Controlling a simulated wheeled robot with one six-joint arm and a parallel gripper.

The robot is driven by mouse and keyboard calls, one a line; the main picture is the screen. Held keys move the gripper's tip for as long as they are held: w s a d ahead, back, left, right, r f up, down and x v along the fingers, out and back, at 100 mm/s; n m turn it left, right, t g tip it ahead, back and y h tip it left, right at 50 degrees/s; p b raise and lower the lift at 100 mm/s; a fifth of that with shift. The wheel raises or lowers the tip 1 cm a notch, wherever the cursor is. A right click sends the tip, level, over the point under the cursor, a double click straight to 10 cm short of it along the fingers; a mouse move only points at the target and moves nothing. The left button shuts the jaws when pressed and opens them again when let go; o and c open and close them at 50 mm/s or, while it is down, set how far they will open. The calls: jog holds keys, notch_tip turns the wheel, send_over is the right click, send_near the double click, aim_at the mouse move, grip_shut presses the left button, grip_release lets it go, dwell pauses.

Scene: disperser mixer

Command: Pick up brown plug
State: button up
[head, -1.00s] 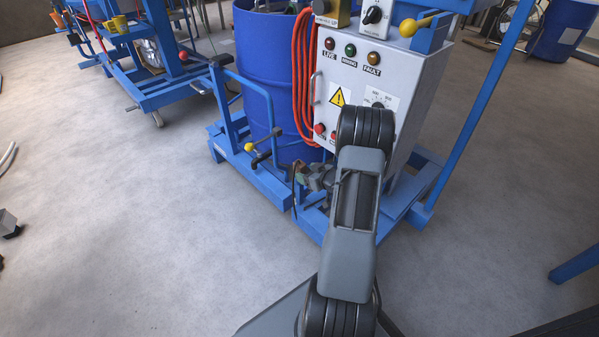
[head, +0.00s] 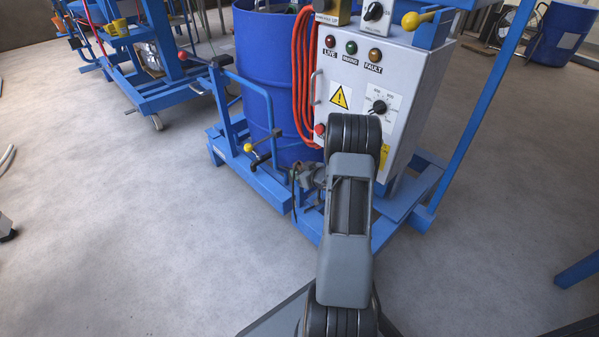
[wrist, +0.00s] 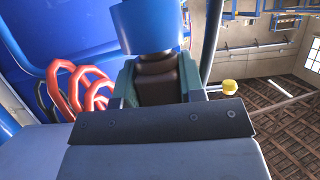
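In the wrist view, the brown plug (wrist: 157,82) has a dark brown body with a wide blue end (wrist: 150,27) pointing away from me. My gripper (wrist: 158,75) has a grey-green finger on each side of the brown body, and both appear to touch it. A dark plate across the front hides the near end of the plug. In the head view, my gripper (head: 308,176) is low in front of the blue frame, partly hidden behind my arm. The plug cannot be made out clearly there.
The grey control box (head: 345,80) stands just above and behind my gripper. An orange cable coil (head: 300,75) hangs beside the blue drum (head: 265,60). The blue base frame (head: 270,190) is close by. Open floor lies to the left.

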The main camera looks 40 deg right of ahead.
jog(key=c, duration=0.5)
jog(key=shift+r, duration=0.15)
